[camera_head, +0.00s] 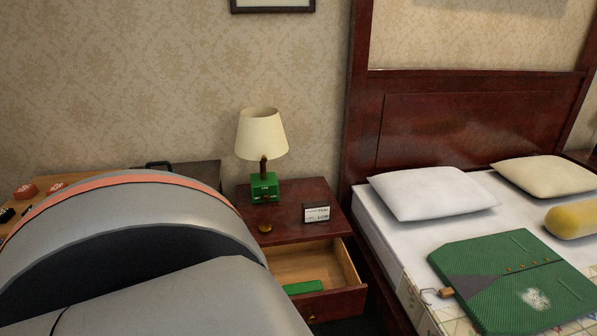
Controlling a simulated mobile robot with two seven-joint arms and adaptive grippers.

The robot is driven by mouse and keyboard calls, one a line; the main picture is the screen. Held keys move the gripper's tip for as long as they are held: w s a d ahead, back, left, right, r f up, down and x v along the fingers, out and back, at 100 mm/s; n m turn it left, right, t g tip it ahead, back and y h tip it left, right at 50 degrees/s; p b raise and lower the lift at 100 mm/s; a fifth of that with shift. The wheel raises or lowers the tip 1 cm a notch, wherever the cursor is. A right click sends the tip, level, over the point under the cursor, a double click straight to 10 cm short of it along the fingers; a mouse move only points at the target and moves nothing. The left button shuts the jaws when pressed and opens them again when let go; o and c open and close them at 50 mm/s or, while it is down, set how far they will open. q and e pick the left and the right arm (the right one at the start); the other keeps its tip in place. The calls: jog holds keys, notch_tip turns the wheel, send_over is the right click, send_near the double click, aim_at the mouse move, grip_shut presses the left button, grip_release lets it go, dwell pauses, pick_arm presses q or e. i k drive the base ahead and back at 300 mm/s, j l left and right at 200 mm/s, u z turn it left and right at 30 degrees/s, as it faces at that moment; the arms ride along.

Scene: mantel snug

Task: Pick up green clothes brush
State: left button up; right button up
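A flat green object that looks like the green clothes brush (303,287) lies in the open drawer (341,297) of the dark red wooden nightstand (318,192). Its left end is hidden behind the large grey part of my own arm, which fills the lower left. Its bristles cannot be made out. Neither of my grippers shows in the head view.
A lamp (262,135) on a green base and a small white sign (317,214) stand on the nightstand. A bed (388,218) with pillows and a folded green garment (515,275) is at the right. A wooden surface (90,180) with small items is behind my arm.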

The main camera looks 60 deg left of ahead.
aim_at(313, 285)
jog(key=u, duration=1.85)
